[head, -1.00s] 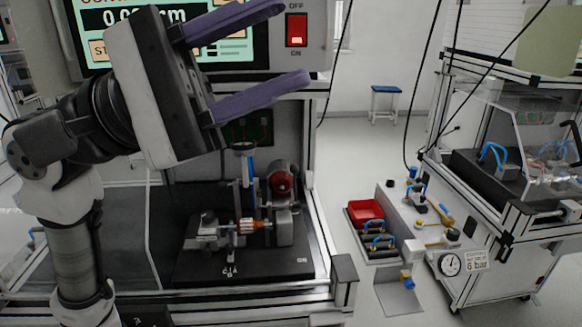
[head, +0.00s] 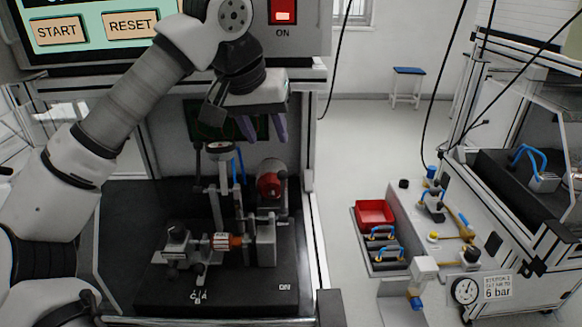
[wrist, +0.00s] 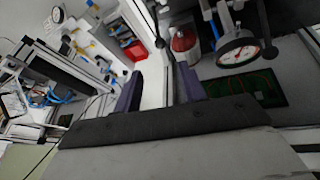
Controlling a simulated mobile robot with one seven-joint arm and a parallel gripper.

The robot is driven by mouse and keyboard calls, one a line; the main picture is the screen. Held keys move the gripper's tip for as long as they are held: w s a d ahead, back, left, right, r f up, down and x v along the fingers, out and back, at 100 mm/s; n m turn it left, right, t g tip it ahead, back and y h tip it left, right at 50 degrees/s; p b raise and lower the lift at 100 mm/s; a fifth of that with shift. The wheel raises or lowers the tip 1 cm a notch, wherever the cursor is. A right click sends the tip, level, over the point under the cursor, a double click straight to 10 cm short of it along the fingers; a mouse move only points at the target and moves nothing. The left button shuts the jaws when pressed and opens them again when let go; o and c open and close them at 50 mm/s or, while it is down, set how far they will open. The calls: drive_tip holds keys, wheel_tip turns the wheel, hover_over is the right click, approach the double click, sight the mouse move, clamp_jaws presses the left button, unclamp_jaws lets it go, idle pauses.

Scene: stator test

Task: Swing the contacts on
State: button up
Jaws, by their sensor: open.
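The test fixture sits on a black base plate (head: 240,300) inside the bench bay. It carries a copper-coloured wound part (head: 228,242) held between grey blocks. Upright posts with a blue curved piece (head: 241,165) stand behind it. A white round dial gauge (head: 220,150) is by the post top and shows in the wrist view (wrist: 238,51). A small ON-like label (head: 285,287) is at the plate's right. Which part is the contacts I cannot tell. My gripper (head: 264,128) is open and empty, purple fingers pointing down, above and behind the fixture. It also shows in the wrist view (wrist: 157,86).
A red-ended motor (head: 269,186) stands close below my gripper. A green circuit board (wrist: 258,90) is on the bay's back wall. The screen (head: 95,25) and red switch (head: 284,12) overhang the bay. A red bin (head: 374,213) stands to the right, beyond the frame post.

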sight(281, 173)
drive_tip(key=p+x, duration=0.1)
drive_tip(key=x, duration=1.2)
drive_tip(key=shift+f+p, duration=0.3)
drive_tip(key=shift+p, duration=0.1)
clamp_jaws()
